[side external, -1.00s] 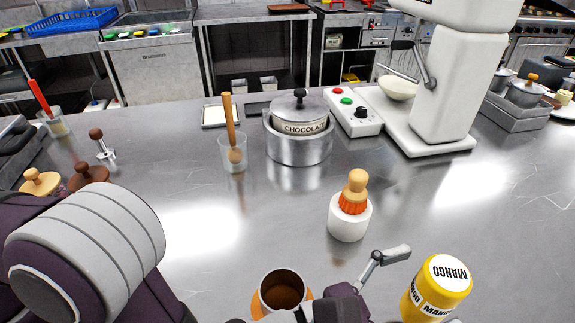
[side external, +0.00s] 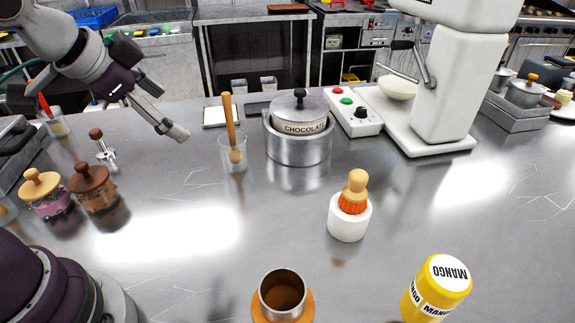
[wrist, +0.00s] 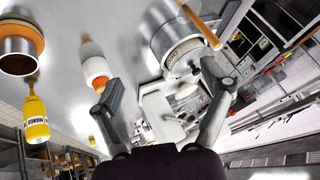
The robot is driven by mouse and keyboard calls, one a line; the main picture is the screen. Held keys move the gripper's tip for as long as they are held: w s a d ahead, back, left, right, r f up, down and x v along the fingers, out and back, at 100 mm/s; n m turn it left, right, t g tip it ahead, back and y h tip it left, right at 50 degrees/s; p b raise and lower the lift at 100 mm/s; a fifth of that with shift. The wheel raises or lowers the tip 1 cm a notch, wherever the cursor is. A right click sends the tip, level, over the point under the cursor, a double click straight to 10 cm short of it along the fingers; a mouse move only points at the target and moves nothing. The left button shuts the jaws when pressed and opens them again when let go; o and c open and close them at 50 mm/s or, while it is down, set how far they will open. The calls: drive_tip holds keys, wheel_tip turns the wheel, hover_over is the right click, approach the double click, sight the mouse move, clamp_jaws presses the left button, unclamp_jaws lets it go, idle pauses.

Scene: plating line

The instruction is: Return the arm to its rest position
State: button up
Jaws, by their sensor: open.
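My gripper (side external: 168,113) is raised at the upper left of the side external view, above the far left of the steel counter. Its fingers are spread apart and nothing is between them. In the wrist view, my gripper (wrist: 165,86) shows both fingers wide apart, with the counter and its items beyond. The nearest item in the side view is a glass (side external: 226,153) with a wooden-handled tool, to the right of the fingers and apart from them.
A chocolate pot (side external: 304,143), a brush (side external: 354,190) in a white holder, a mango bottle (side external: 436,290) and a metal cup (side external: 283,292) stand on the counter. Two lidded jars (side external: 92,188) stand at left. A white mixer (side external: 445,80) stands at right.

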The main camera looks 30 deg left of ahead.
drive_tip(key=s+a+n+g, duration=0.1)
drive_tip(key=s+n+g, duration=0.1)
drive_tip(key=s+n, duration=0.3)
drive_tip(key=shift+s+f+h, duration=0.4)
drive_tip(key=shift+s, duration=0.7)
